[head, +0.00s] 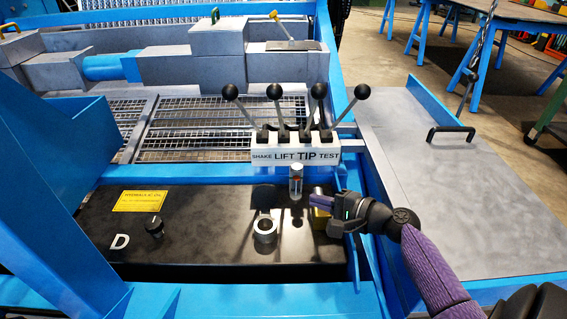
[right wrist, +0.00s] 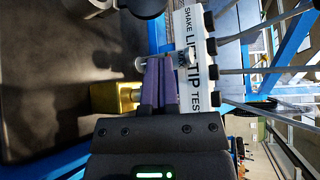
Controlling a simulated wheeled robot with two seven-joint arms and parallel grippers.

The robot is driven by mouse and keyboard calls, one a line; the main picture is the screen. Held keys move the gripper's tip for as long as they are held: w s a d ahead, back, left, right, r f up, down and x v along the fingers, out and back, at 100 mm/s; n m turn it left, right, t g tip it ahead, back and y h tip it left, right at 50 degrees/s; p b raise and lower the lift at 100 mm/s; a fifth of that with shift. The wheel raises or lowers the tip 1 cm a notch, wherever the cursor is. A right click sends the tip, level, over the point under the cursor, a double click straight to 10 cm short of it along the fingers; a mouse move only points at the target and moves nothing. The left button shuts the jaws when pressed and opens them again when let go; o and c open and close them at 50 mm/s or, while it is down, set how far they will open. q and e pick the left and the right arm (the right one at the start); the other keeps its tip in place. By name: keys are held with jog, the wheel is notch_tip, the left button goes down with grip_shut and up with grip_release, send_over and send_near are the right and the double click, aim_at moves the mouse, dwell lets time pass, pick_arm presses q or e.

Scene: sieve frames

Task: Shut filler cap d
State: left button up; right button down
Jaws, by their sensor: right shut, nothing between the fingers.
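A small black knob (head: 155,228) stands near the D. My right gripper (head: 312,199) is shut and empty, to the right of the neck and apart from it. In the right wrist view its purple fingers (right wrist: 158,64) lie together beside a yellow block. My left gripper is not in view.
A yellow block (head: 320,220) sits right by my right gripper. A silver upright fitting (head: 295,183) stands behind the neck. Several black-knobbed levers rise from the white labelled block (head: 296,152) behind. A blue frame borders the tank; a grey panel (head: 450,200) lies right.

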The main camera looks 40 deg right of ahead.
aim_at(266, 194)
jog(key=shift+w+d, duration=0.25)
jog(key=shift+w, duration=0.15)
jog(key=b+x, duration=0.4)
jog(key=x, duration=0.4)
jog(key=shift+w+a+f, duration=0.1)
jog(key=shift+a+f, duration=0.1)
jog(key=shift+f, duration=0.05)
jog(key=shift+w+a+b, duration=0.15)
jog(key=shift+w+b, duration=0.25)
jog(key=shift+w, duration=0.2)
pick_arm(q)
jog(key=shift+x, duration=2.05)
pick_arm(e)
jog(key=shift+r, duration=0.1)
